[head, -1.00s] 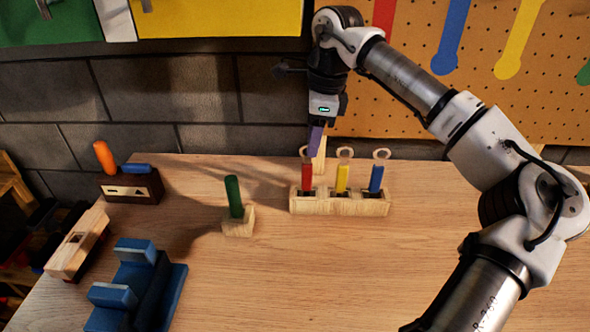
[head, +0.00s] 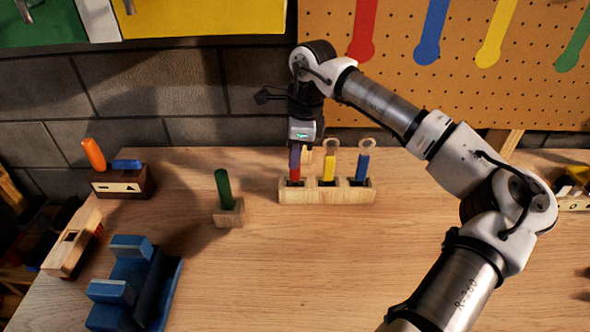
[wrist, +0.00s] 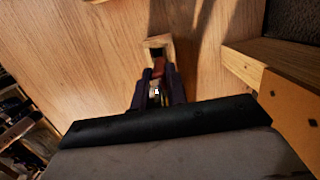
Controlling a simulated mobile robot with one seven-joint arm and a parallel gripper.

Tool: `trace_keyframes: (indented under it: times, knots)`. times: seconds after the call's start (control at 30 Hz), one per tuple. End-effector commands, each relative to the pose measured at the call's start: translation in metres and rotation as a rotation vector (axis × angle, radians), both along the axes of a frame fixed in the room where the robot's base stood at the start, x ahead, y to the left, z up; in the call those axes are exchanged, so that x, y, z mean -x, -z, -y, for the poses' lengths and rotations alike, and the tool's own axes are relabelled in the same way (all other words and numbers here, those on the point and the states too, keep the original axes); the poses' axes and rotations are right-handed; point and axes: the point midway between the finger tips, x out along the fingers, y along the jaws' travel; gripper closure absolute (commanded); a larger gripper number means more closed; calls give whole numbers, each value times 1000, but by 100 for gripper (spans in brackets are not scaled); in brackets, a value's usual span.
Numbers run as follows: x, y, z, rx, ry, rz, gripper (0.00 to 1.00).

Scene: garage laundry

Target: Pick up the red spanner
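The red spanner (head: 295,178) stands upright in the left slot of a wooden three-slot holder (head: 327,197), its upper part hidden by my gripper (head: 295,163) in the head view. The purple fingers are directly over it, pointing down. In the wrist view, my gripper (wrist: 158,92) has one finger on each side of the red spanner (wrist: 158,69), with a gap between them. Whether either finger touches it is hard to tell. A yellow spanner (head: 328,165) and a blue spanner (head: 363,166) stand in the other two slots.
A green handle (head: 223,190) stands in a small wooden block to the left. Farther left are an orange-handled item (head: 95,155) and a blue vise-like object (head: 130,280). A pegboard (head: 420,90) is behind. The bench front is clear.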

Motion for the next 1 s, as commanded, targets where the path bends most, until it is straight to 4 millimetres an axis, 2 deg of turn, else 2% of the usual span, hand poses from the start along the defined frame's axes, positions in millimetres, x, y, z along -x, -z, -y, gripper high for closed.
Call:
trace_keyframes:
  times: [0.63, 1.0]
  knots:
    - [4, -7, 0, 1, 0, 3, 100]
    - [6, -71, 0, 1, -1, 3, 100]
